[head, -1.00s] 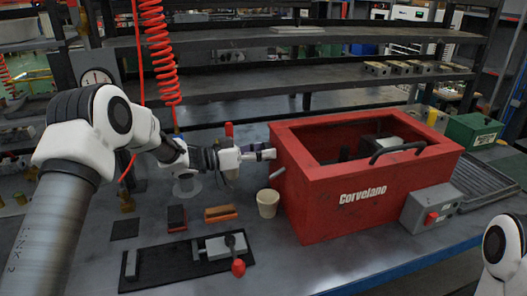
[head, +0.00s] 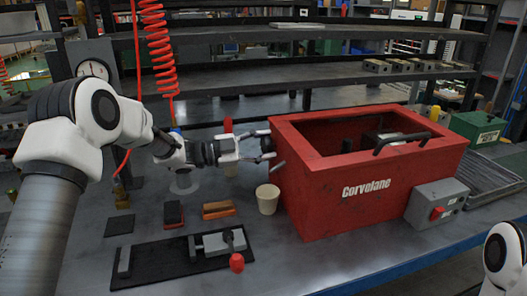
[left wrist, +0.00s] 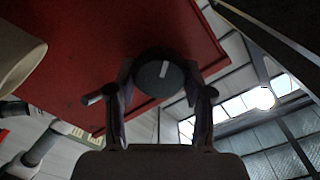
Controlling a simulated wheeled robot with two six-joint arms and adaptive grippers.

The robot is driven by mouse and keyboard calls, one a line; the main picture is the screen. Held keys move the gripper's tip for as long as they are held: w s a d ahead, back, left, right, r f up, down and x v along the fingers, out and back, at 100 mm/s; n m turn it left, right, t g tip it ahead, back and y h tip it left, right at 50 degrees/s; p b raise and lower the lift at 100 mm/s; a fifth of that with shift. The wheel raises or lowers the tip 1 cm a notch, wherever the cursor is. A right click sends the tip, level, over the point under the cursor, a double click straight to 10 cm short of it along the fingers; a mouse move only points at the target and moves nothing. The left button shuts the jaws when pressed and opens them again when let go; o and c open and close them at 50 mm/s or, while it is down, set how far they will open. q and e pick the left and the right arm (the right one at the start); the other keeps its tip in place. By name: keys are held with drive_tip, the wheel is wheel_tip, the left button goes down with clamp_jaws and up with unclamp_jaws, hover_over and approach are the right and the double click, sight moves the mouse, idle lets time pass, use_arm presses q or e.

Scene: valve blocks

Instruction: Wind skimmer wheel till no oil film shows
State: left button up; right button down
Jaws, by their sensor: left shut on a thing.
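The skimmer wheel shows in the left wrist view as a dark round knob (left wrist: 158,78) with a white mark, on the side of the red tank (head: 370,195). My left gripper (head: 266,146) is shut on this wheel; its fingers (left wrist: 160,105) lie on either side of the knob. In the head view the gripper hides the wheel. The tank is open at the top, its inside is dark, and I cannot tell whether an oil film shows. A short spout (head: 278,168) sticks out below the wheel, above a cream cup (head: 267,198). My right gripper is out of view.
A grey switch box (head: 437,203) with a red knob stands at the tank's right front. A black plate (head: 155,262) with a red-handled clamp lies at the front left, with two small blocks behind it. A red coiled hose (head: 158,60) hangs behind my left arm.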

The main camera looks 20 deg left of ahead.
use_arm(q)
drive_tip(key=m+b, duration=0.1)
drive_tip(key=m, duration=0.1)
drive_tip(key=m+b, duration=0.2)
drive_tip(key=shift+f+m+b, duration=0.3)
drive_tip(key=shift+f, duration=0.05)
drive_tip(key=m+b, duration=0.4)
drive_tip(key=b, duration=0.1)
drive_tip(key=m+b, duration=0.5)
drive_tip(key=b, duration=0.1)
drive_tip(key=m+b, duration=0.5)
drive_tip(key=shift+f, duration=0.25)
drive_tip(key=shift+r+m+b, duration=0.2)
drive_tip(key=shift+m+b, duration=1.1)
drive_tip(key=shift+b, duration=0.15)
drive_tip(key=o, duration=1.1)
drive_tip(key=shift+w, duration=0.1)
drive_tip(key=shift+o, duration=0.2)
